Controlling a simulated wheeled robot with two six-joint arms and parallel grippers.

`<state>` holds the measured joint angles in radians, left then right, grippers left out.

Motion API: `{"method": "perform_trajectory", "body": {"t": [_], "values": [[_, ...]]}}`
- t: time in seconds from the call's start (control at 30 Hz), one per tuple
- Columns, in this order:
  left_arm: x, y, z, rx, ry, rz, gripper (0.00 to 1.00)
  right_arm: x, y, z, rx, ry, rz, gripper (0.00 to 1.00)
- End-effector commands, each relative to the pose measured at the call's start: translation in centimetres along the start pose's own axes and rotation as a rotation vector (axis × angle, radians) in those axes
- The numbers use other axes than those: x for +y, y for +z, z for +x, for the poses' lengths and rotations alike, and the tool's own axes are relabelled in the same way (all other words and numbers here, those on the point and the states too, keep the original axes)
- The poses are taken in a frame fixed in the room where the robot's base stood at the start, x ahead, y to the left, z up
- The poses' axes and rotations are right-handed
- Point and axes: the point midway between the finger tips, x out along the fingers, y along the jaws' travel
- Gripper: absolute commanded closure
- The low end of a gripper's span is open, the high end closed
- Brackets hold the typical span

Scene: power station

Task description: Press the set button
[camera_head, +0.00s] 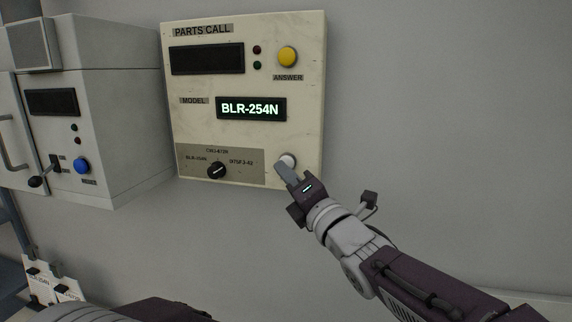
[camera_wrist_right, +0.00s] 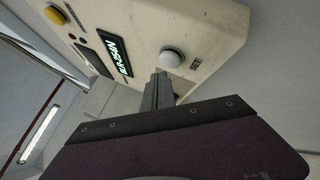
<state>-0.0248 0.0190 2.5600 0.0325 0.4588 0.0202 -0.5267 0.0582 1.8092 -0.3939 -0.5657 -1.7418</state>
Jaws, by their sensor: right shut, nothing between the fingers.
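The set button is a round white button (camera_head: 287,160) low on the right of the cream PARTS CALL panel (camera_head: 312,95). In the right wrist view the white button (camera_wrist_right: 171,58) shows whole, with a small label beside it. My right gripper (camera_head: 284,170) is shut and empty, its fingertips just below the button and partly overlapping it in the head view. In the right wrist view its fingers (camera_wrist_right: 157,90) point toward the panel near the button; I cannot tell whether they touch. The left gripper is not in view.
The panel has a yellow ANSWER button (camera_head: 287,57), a display reading BLR-254N (camera_head: 251,108) and a black selector knob (camera_head: 217,170). A grey cabinet (camera_head: 120,120) with a blue button (camera_head: 82,166) stands at left. The wall to the right is clear.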

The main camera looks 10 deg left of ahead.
Motion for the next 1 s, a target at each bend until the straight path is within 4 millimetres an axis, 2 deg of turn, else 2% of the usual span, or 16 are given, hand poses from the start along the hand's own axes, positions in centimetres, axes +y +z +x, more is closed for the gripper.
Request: {"method": "perform_trajectory", "body": {"t": [1.0], "values": [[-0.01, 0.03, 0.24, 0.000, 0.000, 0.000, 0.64, -0.42, 0.47, 0.60, 0.000, 0.000, 0.000, 1.00]]}}
